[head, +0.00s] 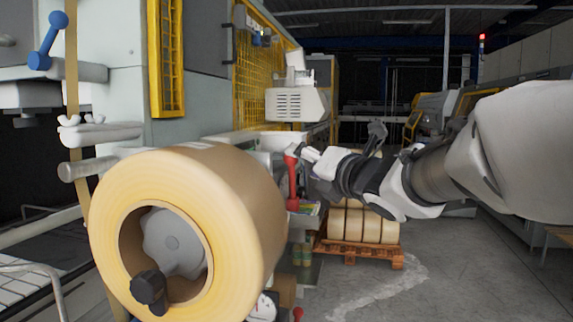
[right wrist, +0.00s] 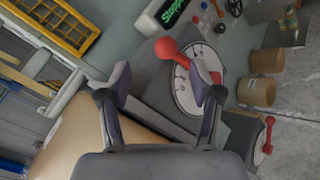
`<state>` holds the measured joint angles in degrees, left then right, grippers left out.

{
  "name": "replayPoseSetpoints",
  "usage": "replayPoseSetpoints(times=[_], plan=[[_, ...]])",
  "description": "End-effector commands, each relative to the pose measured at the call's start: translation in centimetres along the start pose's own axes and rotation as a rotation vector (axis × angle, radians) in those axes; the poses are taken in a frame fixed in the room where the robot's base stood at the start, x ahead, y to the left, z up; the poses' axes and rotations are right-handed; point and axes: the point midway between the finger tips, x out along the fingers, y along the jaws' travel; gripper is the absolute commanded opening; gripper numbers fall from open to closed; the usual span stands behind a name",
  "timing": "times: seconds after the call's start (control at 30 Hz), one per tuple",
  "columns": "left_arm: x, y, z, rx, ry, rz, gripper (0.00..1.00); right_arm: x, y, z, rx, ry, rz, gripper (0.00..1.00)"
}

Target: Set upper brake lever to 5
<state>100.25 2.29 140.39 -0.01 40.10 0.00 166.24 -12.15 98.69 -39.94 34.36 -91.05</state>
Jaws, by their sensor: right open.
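The upper brake lever (right wrist: 180,53) is red with a ball knob. It sits on a round white dial (right wrist: 186,92) with small marks that I cannot read. In the head view a red lever (head: 292,180) stands upright just behind the large tape roll. My right gripper (head: 306,160) is at its upper end in that view. In the right wrist view my right gripper (right wrist: 165,80) is open and empty, its fingers spread either side of the dial, with the red knob beyond the fingertips. Contact cannot be told. My left gripper is not in view.
A large tan tape roll (head: 242,205) fills the near left. A second red lever (right wrist: 269,135) with a white dial is lower on the machine. A blue lever (head: 47,42) is at upper left. A pallet (head: 360,250) with rolls stands behind; grey floor at right is clear.

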Motion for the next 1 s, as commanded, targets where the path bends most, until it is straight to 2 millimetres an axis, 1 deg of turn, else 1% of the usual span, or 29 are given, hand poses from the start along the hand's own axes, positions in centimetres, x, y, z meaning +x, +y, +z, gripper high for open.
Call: replayPoseSetpoints(times=[0.03, 0.2, 0.3, 0.43, 0.63, 0.67, 0.7, 0.77, 0.8, 0.83, 1.0], plan=[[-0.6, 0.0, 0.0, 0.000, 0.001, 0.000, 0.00, 0.8, 0.0, 0.1, 0.002, 0.003, -0.003, 0.64], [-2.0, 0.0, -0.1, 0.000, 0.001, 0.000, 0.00, 4.2, 0.1, 0.1, 0.006, 0.004, -0.002, 0.64], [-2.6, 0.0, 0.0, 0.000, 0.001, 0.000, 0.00, 5.8, 0.0, 0.1, 0.008, 0.003, -0.003, 0.64], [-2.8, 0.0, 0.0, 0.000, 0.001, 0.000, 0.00, 6.9, -0.2, -0.1, 0.009, 0.002, -0.004, 0.64], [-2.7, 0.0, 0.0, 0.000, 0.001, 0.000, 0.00, 7.0, -0.3, -0.2, 0.010, 0.002, -0.003, 0.64], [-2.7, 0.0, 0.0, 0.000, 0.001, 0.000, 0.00, 7.0, -0.3, -0.2, 0.010, 0.002, -0.004, 0.61], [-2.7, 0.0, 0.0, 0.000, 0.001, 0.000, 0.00, 7.0, -0.3, -0.2, 0.010, 0.002, -0.004, 0.47], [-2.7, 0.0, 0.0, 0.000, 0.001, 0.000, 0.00, 7.0, -0.3, -0.2, 0.011, 0.002, -0.004, 0.25], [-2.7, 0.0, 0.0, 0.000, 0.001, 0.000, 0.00, 7.0, -0.3, -0.2, 0.011, 0.002, -0.004, 0.11], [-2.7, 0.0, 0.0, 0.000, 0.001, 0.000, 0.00, 7.0, -0.3, -0.2, 0.011, 0.002, -0.004, 0.01], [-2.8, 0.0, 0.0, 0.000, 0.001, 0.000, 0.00, 7.0, -0.3, -0.2, 0.013, 0.003, -0.005, 0.00]])
